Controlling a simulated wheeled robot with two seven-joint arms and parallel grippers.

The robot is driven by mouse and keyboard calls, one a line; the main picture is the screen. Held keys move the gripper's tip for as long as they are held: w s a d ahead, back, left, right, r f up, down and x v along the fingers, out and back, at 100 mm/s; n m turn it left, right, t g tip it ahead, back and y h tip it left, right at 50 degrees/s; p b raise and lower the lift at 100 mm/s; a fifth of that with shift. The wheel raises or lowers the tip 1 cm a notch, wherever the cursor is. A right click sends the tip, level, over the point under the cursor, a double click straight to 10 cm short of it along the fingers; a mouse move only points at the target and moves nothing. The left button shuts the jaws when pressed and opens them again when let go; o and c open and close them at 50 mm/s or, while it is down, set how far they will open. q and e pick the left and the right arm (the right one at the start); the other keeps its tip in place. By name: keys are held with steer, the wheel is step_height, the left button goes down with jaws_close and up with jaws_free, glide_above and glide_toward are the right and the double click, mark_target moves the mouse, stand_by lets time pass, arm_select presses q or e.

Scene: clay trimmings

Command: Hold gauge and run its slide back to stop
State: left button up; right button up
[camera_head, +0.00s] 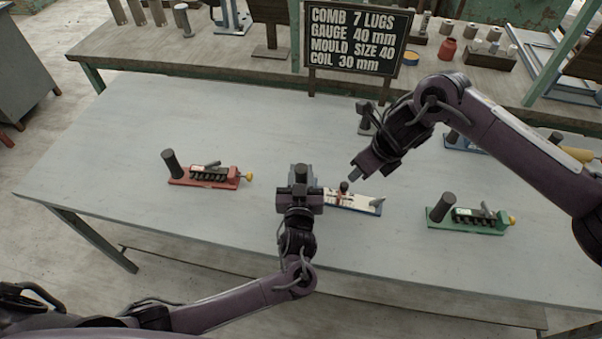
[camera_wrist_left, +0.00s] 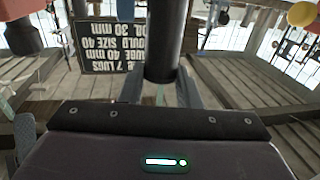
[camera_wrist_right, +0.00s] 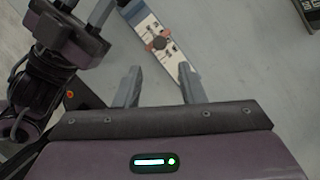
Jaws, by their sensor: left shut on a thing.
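The gauge (camera_head: 362,206) is a flat bar with a white scale face and blue edges, lying across the middle of the table. Its slide (camera_head: 344,188), with a dark knob, sits partway along the scale; the knob also shows in the right wrist view (camera_wrist_right: 158,43). My left gripper (camera_head: 300,184) is shut on the gauge's dark upright post, which stands between the fingers in the left wrist view (camera_wrist_left: 163,45). My right gripper (camera_head: 356,175) is open and empty, above and near the slide. In the right wrist view its fingers (camera_wrist_right: 159,88) are apart, with the gauge beyond them.
A red fixture (camera_head: 205,183) with a dark post stands to the left, and a green one (camera_head: 468,219) to the right. A blue one (camera_head: 460,142) is partly behind my right arm. A lettered board (camera_head: 356,40) stands at the back. The table's front left is clear.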

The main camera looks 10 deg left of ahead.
steer(key=shift+o, duration=0.7)
steer(key=shift+f, duration=0.1)
steer(key=n+t+y, duration=0.2)
steer(key=n+y, duration=0.2)
steer(key=y, duration=0.6)
glide_toward(348, 185)
steer(key=x, duration=0.9)
steer(key=shift+a+f, duration=0.1)
steer(key=shift+a, duration=0.15)
jaws_close()
